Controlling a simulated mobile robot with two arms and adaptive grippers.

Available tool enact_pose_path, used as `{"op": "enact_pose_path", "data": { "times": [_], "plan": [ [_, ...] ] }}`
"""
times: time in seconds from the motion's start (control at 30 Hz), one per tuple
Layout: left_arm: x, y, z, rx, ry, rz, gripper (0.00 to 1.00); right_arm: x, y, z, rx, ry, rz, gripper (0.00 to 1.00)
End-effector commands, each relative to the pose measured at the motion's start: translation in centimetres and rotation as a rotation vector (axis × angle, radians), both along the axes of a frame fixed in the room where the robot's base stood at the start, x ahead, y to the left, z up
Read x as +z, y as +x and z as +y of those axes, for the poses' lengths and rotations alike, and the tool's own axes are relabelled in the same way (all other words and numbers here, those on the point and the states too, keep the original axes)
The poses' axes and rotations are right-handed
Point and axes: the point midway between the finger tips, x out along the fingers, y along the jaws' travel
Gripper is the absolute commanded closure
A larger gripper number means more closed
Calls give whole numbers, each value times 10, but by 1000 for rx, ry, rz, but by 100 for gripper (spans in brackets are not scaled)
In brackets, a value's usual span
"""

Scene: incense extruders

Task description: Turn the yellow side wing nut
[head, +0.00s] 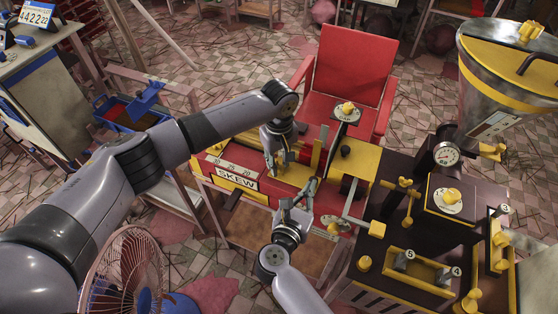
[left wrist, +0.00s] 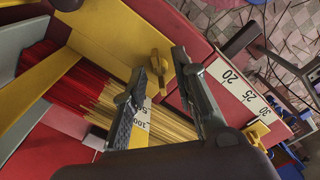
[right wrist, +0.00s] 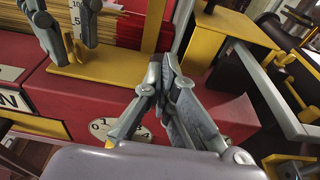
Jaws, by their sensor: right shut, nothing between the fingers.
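A small yellow wing nut (left wrist: 158,66) stands on the yellow end plate (left wrist: 106,28) of the red incense tray in the left wrist view. My left gripper (left wrist: 166,64) is open, its two fingertips on either side of this nut; contact cannot be told. In the head view my left gripper (head: 280,164) reaches down over the red machine and mostly hides the nut. A second yellow knob (left wrist: 257,130) shows beside the number scale. My right gripper (head: 302,188) is shut and empty, in front of the red body; it also shows in the right wrist view (right wrist: 168,66).
Red and yellow sticks (left wrist: 75,80) lie in the tray beside the left fingers. A dark machine (head: 400,250) with several yellow knobs stands at the right. A red chair (head: 355,65) is behind. A round dial plate (right wrist: 102,128) lies below my right gripper.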

Motion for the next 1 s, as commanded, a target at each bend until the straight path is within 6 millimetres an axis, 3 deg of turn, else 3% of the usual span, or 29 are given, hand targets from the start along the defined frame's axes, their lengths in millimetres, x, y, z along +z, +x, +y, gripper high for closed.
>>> {"op": "enact_pose_path", "data": {
  "times": [0.1,0.5,1.0],
  "plan": [
    [0,0,0,0,0,0,74,-1,0,0,-1,0,1,100],
    [0,0,0,0,0,0,100,-1,0,0,-1,0,1,100],
    [1,0,1,-9,1,2,100,-1,0,-1,-2,0,1,100]
  ]
}}
